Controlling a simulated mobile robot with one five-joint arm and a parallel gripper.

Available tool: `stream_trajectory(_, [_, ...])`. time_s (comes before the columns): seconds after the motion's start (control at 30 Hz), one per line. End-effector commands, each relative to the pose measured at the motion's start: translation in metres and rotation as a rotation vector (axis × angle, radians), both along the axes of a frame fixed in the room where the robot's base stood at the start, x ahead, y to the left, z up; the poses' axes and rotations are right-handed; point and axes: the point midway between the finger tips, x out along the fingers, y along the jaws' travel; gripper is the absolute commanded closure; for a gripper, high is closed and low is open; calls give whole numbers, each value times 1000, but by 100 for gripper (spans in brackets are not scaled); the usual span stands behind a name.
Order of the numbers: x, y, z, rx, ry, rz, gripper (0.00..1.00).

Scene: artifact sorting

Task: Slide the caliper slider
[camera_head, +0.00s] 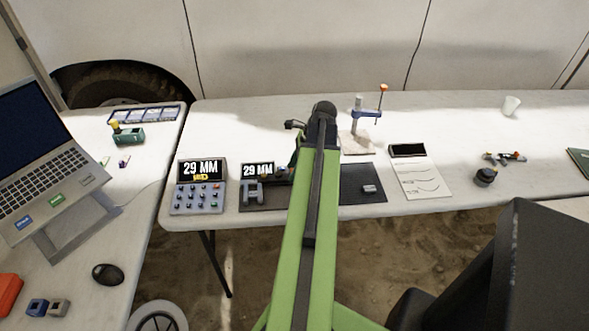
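The caliper (253,192) lies on a dark mat (365,197) near the front edge of the long white table. Its grey jaws show at the left of the mat, below a small display (258,170) that reads 29 MM. My green arm reaches forward over the mat and hides part of the caliper's beam. My gripper (294,150) is mostly hidden behind the arm's end, near the right side of the small display. Its fingers cannot be made out.
A keypad device (198,186), also reading 29 MM, stands left of the mat. A laptop (45,160) is on the left table.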

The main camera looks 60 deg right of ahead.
Motion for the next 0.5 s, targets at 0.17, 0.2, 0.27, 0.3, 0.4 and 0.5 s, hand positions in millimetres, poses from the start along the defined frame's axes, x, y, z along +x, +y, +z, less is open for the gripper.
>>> stream_trajectory(0.17, [0, 0, 0, 0, 0, 0, 78])
stream_trajectory(0.2, [0, 0, 0, 0, 0, 1, 84])
stream_trajectory(0.27, [0, 0, 0, 0, 0, 1, 92])
stream_trajectory(0.3, [0, 0, 0, 0, 0, 1, 97])
stream_trajectory(0.4, [0, 0, 0, -1, -1, 1, 100])
stream_trajectory(0.5, [1, 0, 0, -1, -1, 1, 100])
